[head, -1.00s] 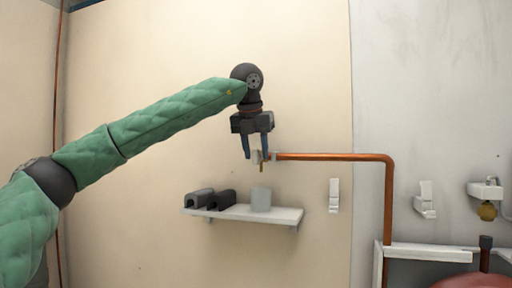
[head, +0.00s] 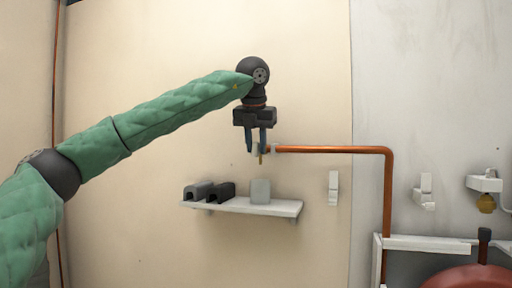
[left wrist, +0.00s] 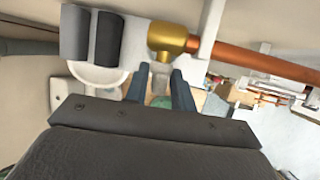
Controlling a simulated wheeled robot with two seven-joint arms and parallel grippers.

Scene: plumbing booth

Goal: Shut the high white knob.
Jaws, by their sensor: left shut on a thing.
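The white knob (head: 256,151) sits at the left end of the horizontal copper pipe, high on the cream wall, and is mostly hidden by my fingers. My left gripper (head: 256,149) points down from above and is shut on it. In the left wrist view the left gripper's fingers (left wrist: 160,72) reach toward the brass valve body (left wrist: 167,37), with a small pale part of the knob between them. A small brass stub (head: 261,160) hangs below the fingers in the head view. My right gripper is not in view.
A white shelf (head: 228,206) below holds two dark pipe-like pieces (head: 208,191) and a grey block (head: 260,191). The copper pipe (head: 335,150) runs right, then bends down. White wall fittings (head: 334,188) and a red tank (head: 467,278) are to the right.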

